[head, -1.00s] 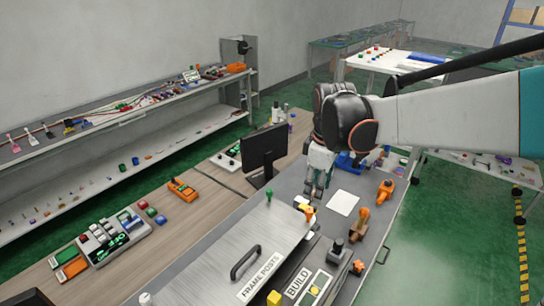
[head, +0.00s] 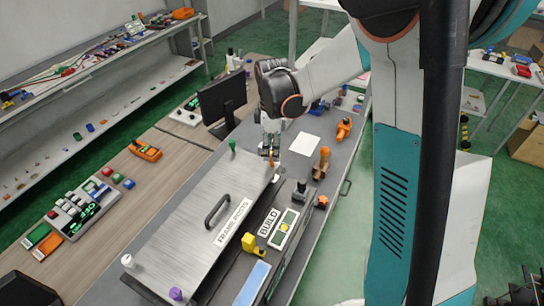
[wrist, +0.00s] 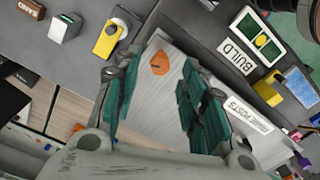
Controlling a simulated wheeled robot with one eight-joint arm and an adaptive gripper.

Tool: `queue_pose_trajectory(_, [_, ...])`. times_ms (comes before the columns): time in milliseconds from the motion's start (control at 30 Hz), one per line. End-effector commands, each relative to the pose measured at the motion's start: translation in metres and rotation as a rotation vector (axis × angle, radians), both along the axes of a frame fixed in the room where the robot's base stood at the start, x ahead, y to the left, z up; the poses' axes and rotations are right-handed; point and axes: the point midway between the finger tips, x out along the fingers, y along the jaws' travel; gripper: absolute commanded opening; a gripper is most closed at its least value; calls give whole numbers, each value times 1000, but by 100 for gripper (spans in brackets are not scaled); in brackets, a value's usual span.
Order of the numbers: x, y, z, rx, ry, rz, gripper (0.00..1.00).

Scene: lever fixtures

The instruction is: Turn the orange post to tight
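The orange post (head: 271,161) stands at the far right corner of the grey metal plate labelled FRAME POSTS (head: 190,215). In the wrist view its orange six-sided top (wrist: 160,63) shows between my fingers, with a dark mark beside it on the plate. My gripper (wrist: 158,72) is open, pointing down above the post, with a teal-padded finger on each side. I see a gap between the post and both fingers. In the head view my gripper (head: 270,147) partly hides the post. No tight marking is readable.
Green (head: 232,146), white (head: 127,261) and purple (head: 176,294) posts stand at the plate's other corners. A dark handle (head: 217,211) rises mid-plate. A monitor (head: 222,103) stands behind.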

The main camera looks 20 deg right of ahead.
Motion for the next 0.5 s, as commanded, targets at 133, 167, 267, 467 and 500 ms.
queue_pose_trajectory(133, [1,0,-24,0,0,0,39])
queue_pose_trajectory(167, [0,0,-27,0,0,0,39])
queue_pose_trajectory(267, [0,0,-36,0,0,0,39])
queue_pose_trajectory(467, [0,0,-42,0,0,-1,39])
queue_pose_trajectory(500, [0,0,-42,0,0,-1,39])
